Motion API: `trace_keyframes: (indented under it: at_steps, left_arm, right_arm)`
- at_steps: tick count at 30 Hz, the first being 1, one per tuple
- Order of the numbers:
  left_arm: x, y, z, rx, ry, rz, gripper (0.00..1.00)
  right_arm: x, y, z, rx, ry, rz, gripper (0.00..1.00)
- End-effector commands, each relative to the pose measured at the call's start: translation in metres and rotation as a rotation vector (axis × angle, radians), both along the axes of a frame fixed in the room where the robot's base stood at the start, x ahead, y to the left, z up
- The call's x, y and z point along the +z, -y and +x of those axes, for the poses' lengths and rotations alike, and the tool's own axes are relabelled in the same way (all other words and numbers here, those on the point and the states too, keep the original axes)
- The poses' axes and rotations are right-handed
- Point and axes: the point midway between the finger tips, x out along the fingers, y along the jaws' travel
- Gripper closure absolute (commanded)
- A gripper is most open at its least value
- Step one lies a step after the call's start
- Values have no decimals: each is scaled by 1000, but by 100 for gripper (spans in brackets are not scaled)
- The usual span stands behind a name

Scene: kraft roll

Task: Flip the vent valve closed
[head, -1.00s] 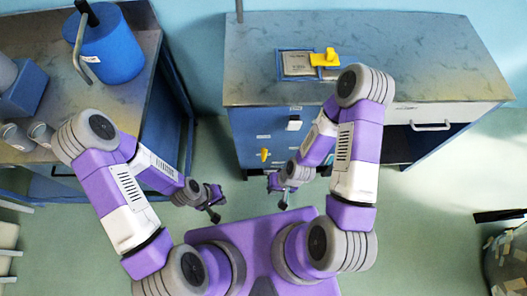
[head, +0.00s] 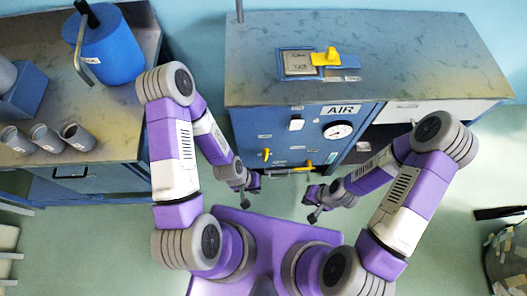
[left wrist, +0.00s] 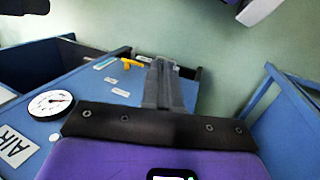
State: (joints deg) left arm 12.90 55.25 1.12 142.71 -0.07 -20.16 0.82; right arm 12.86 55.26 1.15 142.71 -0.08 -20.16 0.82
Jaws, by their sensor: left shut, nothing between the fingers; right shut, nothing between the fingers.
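The blue cabinet front (head: 355,118) carries a small yellow handle (head: 266,154) at its left and a yellow bar-like handle (head: 309,165) lower, near its bottom edge. The labels are too small to read, so I cannot tell which one is the vent valve. The left wrist view shows one yellow handle (left wrist: 131,64) on the blue panel. My left gripper (head: 244,198) is shut and empty in front of the cabinet; its closed fingers (left wrist: 163,82) show in the left wrist view. My right gripper (head: 314,214) is shut and empty, further right, in front of the cabinet.
A round gauge (head: 338,131) and an AIR sign (head: 340,110) are on the cabinet. A yellow part (head: 327,57) sits on its worktop. A left-hand bench (head: 115,125) holds a blue canister (head: 110,50) and grey cups (head: 78,136). Green floor lies between.

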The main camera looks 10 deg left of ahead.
Motion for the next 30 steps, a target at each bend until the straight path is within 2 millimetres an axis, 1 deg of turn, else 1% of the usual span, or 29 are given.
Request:
trace_keyframes:
  at_steps: [2, 5, 8, 9, 12, 15, 16, 18, 21, 30]
  left_arm:
    - [-3, -1, 4, 4, 2, 1, 100]
    - [-18, -8, 26, 30, 12, 1, 100]
    - [-40, -24, 69, 79, 28, 4, 100]
    - [-48, -33, 87, 102, 34, 6, 100]
    - [-61, -57, 129, 152, 44, 14, 100]
    - [-65, -79, 159, 191, 50, 23, 100]
    - [-65, -84, 165, 200, 50, 24, 100]
    - [-65, -93, 176, 215, 50, 29, 100]
    - [-63, -99, 182, 223, 49, 31, 100]
    - [-62, -98, 182, 223, 48, 31, 100]
  right_arm:
    - [-2, 0, 0, 0, 0, 0, 100]
    - [-14, 0, 0, 0, 0, 0, 100]
    - [-35, 0, 0, 0, 0, 0, 100]
    - [-44, 0, 0, 0, 0, 0, 100]
    - [-62, 0, 0, -1, 0, 0, 100]
    - [-74, 0, 0, -1, 0, 0, 100]
    - [-77, 0, 0, -1, 0, 0, 100]
    - [-80, 0, 0, -1, 0, 0, 100]
    - [-81, 0, 0, -1, 0, 0, 100]
    - [-79, 0, 0, 0, 0, 0, 100]
